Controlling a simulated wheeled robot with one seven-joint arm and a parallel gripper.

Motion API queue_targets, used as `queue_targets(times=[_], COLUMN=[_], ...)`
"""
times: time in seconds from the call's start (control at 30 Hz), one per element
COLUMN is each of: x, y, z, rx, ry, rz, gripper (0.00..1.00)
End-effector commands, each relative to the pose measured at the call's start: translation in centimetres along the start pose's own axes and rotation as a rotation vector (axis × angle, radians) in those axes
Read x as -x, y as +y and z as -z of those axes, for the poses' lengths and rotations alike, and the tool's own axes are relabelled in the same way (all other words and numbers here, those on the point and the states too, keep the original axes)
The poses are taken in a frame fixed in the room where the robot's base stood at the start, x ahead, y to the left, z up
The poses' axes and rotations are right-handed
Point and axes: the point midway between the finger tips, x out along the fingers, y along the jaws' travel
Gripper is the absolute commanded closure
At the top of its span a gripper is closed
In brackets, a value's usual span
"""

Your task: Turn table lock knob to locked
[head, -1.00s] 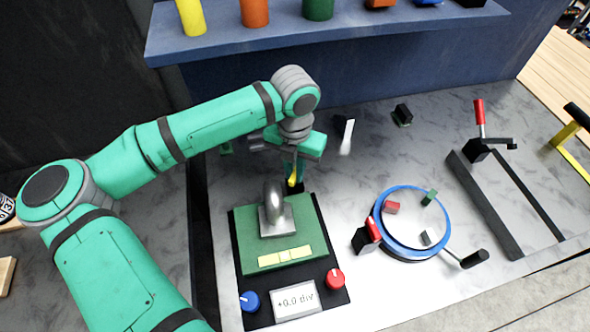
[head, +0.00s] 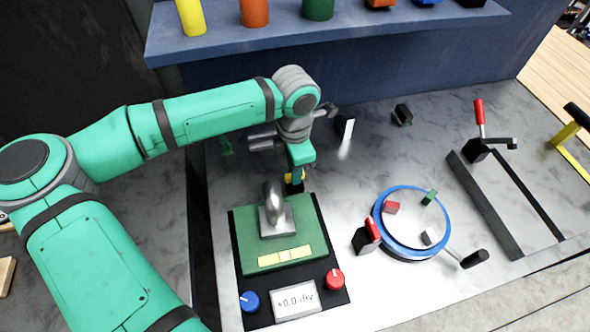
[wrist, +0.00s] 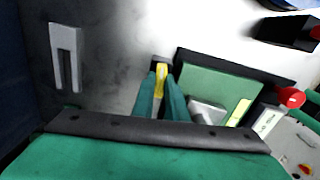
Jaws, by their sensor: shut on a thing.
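The tilting positioner has a green table (head: 250,220) with a grey metal piece (head: 272,212) on it. The lock knob (head: 289,178) is yellow and sits on a small dark block at the table's far edge. My gripper (head: 297,176) reaches down to it from above and hides part of it. In the wrist view, the green fingers of my gripper (wrist: 161,95) are shut on the yellow knob (wrist: 160,78), one on each side. The green table (wrist: 205,85) lies just right of them there. I cannot read any lock marking.
A red knob (head: 335,279), a blue knob (head: 250,301) and a display (head: 296,300) reading +0.0 div sit at the near side. A blue-rimmed round dish (head: 380,222) stands to the right. A blue shelf (head: 350,35) runs behind.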

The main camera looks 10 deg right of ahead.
Motion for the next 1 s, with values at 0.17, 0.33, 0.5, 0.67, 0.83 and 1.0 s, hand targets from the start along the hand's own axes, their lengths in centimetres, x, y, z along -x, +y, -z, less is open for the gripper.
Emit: queue_targets(times=[0.17,0.33,0.5,0.67,0.83,1.0], x=[0.09,0.09,0.09,0.09,0.09,0.06], y=[0.07,0.08,0.08,0.09,0.09,0.06], z=[0.01,0.03,0.02,0.02,0.02,0.01], rx=[-0.066,-0.099,-0.108,-0.109,-0.108,-0.108], ry=[0.0,0.001,0.001,0.001,0.001,0.0], rz=[-0.002,-0.003,-0.003,-0.003,-0.003,-0.002], gripper=[1.0,1.0,1.0,1.0,0.78,0.69])
